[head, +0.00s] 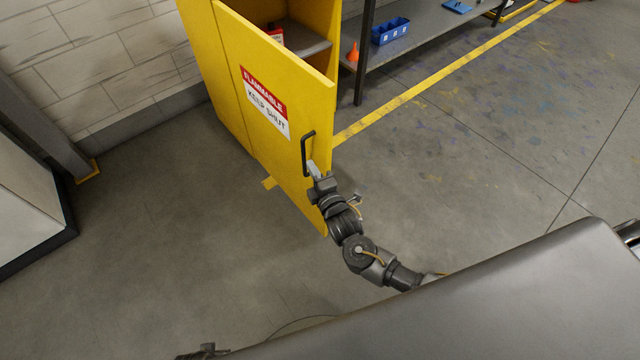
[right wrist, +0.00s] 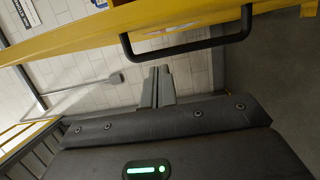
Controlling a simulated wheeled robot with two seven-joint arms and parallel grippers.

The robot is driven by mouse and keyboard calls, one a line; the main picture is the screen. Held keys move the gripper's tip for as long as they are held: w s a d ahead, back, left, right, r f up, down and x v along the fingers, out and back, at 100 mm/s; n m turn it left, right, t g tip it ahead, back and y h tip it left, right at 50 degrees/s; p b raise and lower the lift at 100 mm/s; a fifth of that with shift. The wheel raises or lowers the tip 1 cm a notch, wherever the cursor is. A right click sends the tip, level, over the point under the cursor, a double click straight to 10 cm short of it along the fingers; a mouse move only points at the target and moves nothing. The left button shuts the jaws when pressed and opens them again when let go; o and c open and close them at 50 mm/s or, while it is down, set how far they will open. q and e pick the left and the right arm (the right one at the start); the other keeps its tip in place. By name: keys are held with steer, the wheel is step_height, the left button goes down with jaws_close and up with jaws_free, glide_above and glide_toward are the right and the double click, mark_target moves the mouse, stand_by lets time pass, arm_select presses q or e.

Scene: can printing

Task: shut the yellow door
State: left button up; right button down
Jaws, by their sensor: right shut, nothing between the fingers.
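The yellow door (head: 285,150) of the yellow cabinet (head: 212,65) stands open, and its red and white "FLAMMABLE KEEP SHUT" label faces me in the head view. A black bar handle (head: 307,155) is near its free edge. The handle also shows in the right wrist view (right wrist: 190,52). My right gripper (head: 315,170) is shut and empty beside the lower part of the handle. In the right wrist view its fingers (right wrist: 158,85) are together, with the handle above them; whether they touch the door is unclear. My left gripper is not recognisable in view.
A red and white container (head: 276,35) shows inside the cabinet on a shelf (head: 302,42). To its right stands a metal rack (head: 425,35) with a blue bin (head: 390,31) and an orange funnel (head: 353,52). A pale unit (head: 30,205) stands far left. Floor (head: 170,230) before the door is clear.

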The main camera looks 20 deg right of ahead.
mark_target(322, 160)
steer(key=shift+w+d, duration=0.65)
steer(key=shift+d, duration=0.25)
steer(key=shift+w+d, duration=0.65)
steer(key=shift+d, duration=0.25)
